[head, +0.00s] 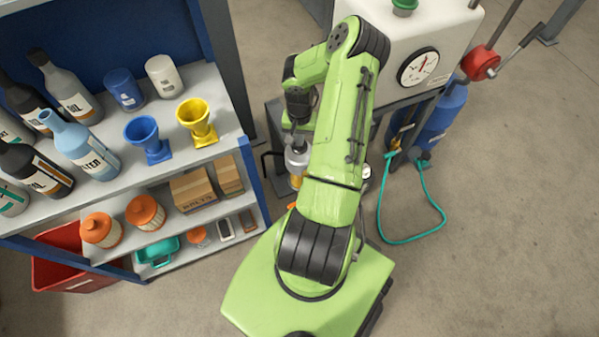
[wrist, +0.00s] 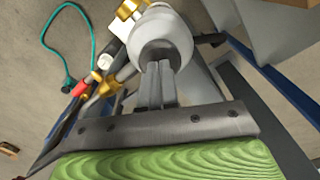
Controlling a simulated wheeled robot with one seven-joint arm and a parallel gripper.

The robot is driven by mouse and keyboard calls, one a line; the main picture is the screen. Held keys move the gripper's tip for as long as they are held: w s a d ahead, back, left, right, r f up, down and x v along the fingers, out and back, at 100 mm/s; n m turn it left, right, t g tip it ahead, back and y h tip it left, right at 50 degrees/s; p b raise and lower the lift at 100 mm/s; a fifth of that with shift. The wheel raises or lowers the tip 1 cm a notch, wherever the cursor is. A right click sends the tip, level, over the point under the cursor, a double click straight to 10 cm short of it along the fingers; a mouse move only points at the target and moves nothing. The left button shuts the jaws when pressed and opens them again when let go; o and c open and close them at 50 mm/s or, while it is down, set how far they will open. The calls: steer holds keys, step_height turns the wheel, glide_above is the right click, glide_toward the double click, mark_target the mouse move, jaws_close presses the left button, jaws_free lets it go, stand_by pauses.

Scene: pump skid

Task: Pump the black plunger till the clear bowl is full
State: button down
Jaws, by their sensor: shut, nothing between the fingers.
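The clear bowl (head: 297,157) stands on the pump skid, partly hidden by my green arm in the head view. Something amber shows low at it, but I cannot read how full it is. My gripper (head: 296,124) is just above it, pointing down. In the wrist view my gripper (wrist: 158,68) has its two grey fingers shut together with nothing between them. Their tips lie in front of a round pale grey top (wrist: 160,38), probably the bowl assembly. I cannot tell whether they touch it. The black plunger cannot be made out and may be hidden behind the fingers.
A white tank with a gauge (head: 418,67) stands behind the bowl. A teal hose (head: 441,211) loops on the floor to the right, beside a blue cylinder (head: 442,117). A shelf (head: 211,152) with bottles and funnels stands close on the left. Brass fittings (wrist: 107,86) and red-sleeved pipework sit left of the fingers.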

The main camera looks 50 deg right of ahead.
steer(key=shift+f+b, duration=0.95)
steer(key=shift+f, duration=0.45)
steer(key=shift+r, duration=0.15)
steer(key=shift+r+p, duration=1.35)
steer(key=shift+r, duration=0.25)
steer(key=shift+r+p, duration=2.2)
steer(key=shift+r, duration=0.8)
